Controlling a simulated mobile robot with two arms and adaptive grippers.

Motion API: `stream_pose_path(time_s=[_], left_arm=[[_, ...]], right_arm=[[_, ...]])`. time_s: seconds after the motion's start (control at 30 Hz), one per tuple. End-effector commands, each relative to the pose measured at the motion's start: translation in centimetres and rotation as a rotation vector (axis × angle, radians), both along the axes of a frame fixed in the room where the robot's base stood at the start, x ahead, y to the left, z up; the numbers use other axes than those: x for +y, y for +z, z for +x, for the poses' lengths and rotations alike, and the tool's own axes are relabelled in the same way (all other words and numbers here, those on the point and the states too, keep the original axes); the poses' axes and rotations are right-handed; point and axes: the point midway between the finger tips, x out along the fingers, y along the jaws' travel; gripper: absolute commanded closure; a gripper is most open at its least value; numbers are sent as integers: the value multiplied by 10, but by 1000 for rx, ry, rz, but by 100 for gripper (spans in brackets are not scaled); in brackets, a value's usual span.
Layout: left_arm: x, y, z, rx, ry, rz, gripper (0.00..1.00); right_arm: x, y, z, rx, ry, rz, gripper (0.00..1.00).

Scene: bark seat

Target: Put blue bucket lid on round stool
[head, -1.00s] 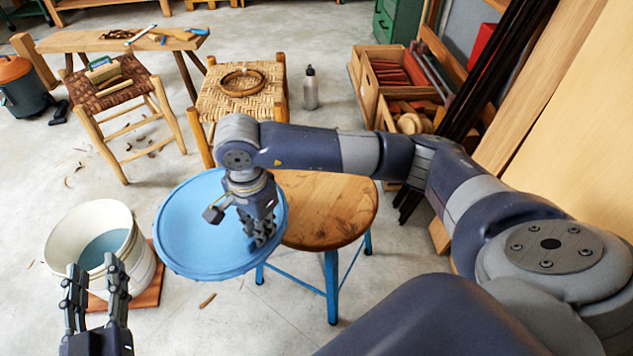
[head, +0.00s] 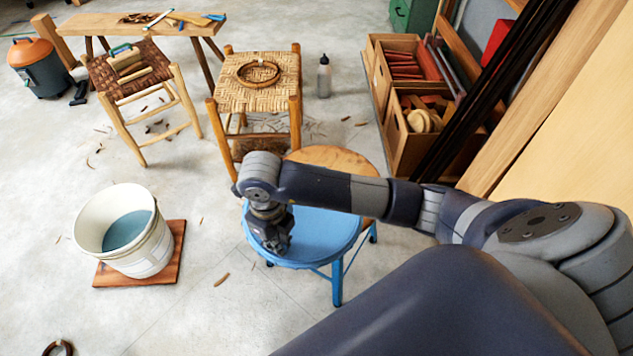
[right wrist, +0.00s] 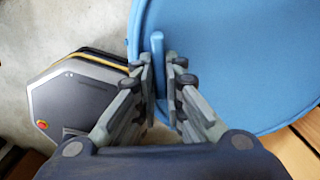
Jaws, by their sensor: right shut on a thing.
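The blue bucket lid (head: 325,235) is a wide, shallow disc, roughly level in the head view. My right gripper (head: 277,243) is shut on it near its left side. In the right wrist view, the fingers (right wrist: 162,75) close on a thin raised blue part of the lid (right wrist: 235,60). The lid covers the front part of the round stool (head: 335,158), whose wooden top shows behind it and blue legs below. I cannot tell whether the lid touches the stool. My left gripper is out of view.
A white bucket (head: 125,235) holding blue liquid stands on a reddish board (head: 170,262) to the left. A woven stool (head: 235,98) with a coil ring stands behind. Wooden crates (head: 400,135) are at back right. Floor between bucket and round stool is mostly clear.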

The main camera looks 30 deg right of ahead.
Motion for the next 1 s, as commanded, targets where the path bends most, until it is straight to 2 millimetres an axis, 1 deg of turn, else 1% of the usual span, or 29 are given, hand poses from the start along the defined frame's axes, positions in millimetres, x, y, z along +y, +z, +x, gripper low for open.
stream_pose_path(time_s=[0.03, 0.3, 0.4, 0.5, 0.6, 0.7, 0.77, 0.9, 1.0], left_arm=[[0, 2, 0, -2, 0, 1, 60], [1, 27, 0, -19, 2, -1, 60], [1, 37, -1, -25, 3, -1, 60], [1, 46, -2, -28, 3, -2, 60], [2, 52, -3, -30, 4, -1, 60], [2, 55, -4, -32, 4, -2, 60], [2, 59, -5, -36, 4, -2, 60], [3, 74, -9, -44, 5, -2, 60], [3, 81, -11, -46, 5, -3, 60]], right_arm=[[-12, -2, 6, 0, -8, -4, 100], [-74, -10, 45, 0, -6, -4, 100], [-95, -12, 58, -1, -3, -2, 100], [-110, -13, 68, 0, -2, -2, 100], [-120, -14, 74, 0, 1, -1, 100], [-123, -16, 76, 0, 2, 0, 100], [-123, -22, 76, 1, 3, 0, 100], [-122, -40, 75, 1, 2, 0, 100], [-122, -48, 75, 1, 3, 0, 100]])
